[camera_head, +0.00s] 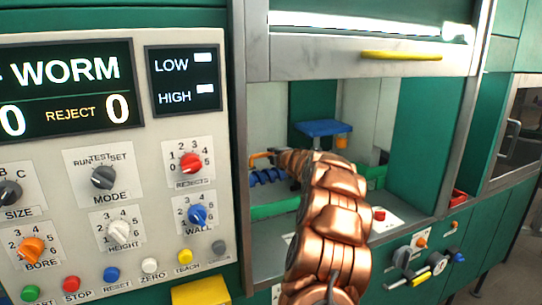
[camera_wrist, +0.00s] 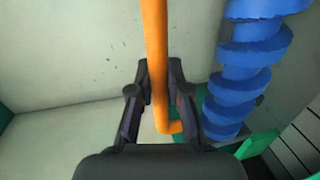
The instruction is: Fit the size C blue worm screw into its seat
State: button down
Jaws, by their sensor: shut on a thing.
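The blue worm screw (camera_head: 268,176) lies roughly level inside the open bay, just below my gripper in the head view. In the wrist view the blue screw (camera_wrist: 243,70) runs along the right side, outside the fingers and apart from them. My gripper (camera_head: 275,157) is inside the bay, its dark fingers partly hidden by my copper arm. In the wrist view my gripper (camera_wrist: 158,92) is shut on an orange rod (camera_wrist: 155,45) with a short bent end. The orange rod (camera_head: 259,156) also shows left of the gripper in the head view. I cannot make out the seat.
A blue platform (camera_head: 323,128) stands at the back of the bay. A green strip (camera_head: 277,210) runs low across it. The raised sash with a yellow handle (camera_head: 402,56) hangs above. The control panel (camera_head: 140,215) is close on the left.

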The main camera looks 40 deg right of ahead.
aim_at(274, 170)
jog(key=shift+s+f+b, duration=0.1)
jog(key=shift+f+b, duration=2.7)
jog(key=shift+f, duration=0.25)
jog(key=shift+s, duration=0.15)
jog(key=shift+f+b, duration=0.45)
jog(key=shift+b, duration=0.05)
jog(key=c, duration=1)
grip_release()
jog(key=shift+c, duration=0.2)
jog(key=shift+f, duration=0.1)
jog(key=shift+s, duration=0.1)
jog(key=v, duration=1)
jog(key=shift+v, duration=0.95)
jog(key=shift+a, duration=0.1)
